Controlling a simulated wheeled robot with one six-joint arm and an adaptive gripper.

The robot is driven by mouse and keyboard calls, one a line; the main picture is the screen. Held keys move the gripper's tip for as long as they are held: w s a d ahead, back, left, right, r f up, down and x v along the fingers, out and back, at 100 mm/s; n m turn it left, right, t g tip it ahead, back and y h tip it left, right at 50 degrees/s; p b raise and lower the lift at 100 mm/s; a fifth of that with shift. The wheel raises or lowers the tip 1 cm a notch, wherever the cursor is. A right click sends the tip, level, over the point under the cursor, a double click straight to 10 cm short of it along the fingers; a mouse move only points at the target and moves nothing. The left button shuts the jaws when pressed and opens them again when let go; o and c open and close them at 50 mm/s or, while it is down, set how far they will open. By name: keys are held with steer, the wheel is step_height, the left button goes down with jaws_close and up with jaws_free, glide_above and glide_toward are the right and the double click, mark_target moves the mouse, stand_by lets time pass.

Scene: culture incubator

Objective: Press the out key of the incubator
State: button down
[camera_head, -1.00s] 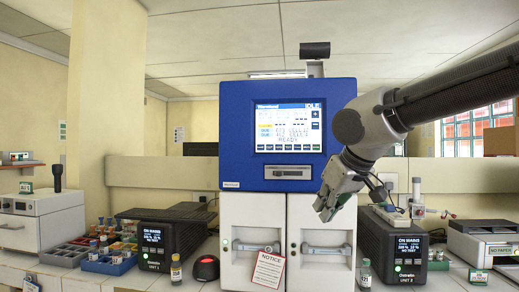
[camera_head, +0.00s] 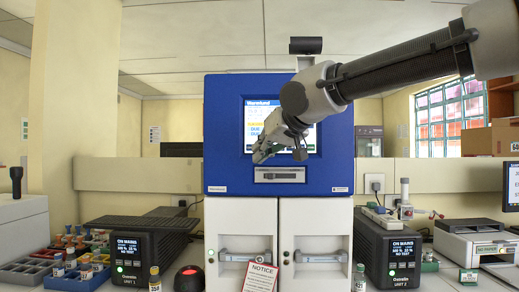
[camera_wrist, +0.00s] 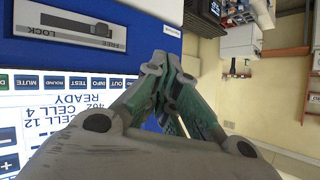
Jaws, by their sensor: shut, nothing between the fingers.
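The blue incubator (camera_head: 335,155) stands in the centre with a lit touchscreen (camera_head: 247,115). In the head view my gripper (camera_head: 262,154) is shut and empty in front of the screen's lower left part, hiding much of it. In the wrist view the screen (camera_wrist: 30,130) appears upside down at the left, with a row of keys along its edge. The out key (camera_wrist: 117,83) is in that row, left of my shut fingertips (camera_wrist: 160,62) and close to them. I cannot tell whether the fingertips touch the panel.
A slot with a LOCK label (camera_wrist: 75,27) is beyond the key row. Below are two white doors with handles (camera_head: 320,256) and a notice (camera_head: 260,277). Black Osmalin units (camera_head: 140,258) flank the incubator. A camera (camera_head: 306,45) sits above it.

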steer(key=shift+w, duration=0.1)
steer(key=w, duration=0.8)
steer(key=shift+w+d, duration=0.15)
steer(key=shift+w, duration=0.15)
stand_by(1.2)
steer(key=shift+w, duration=0.4)
steer(key=shift+w, duration=0.3)
stand_by(0.5)
steer(key=shift+s, duration=0.75)
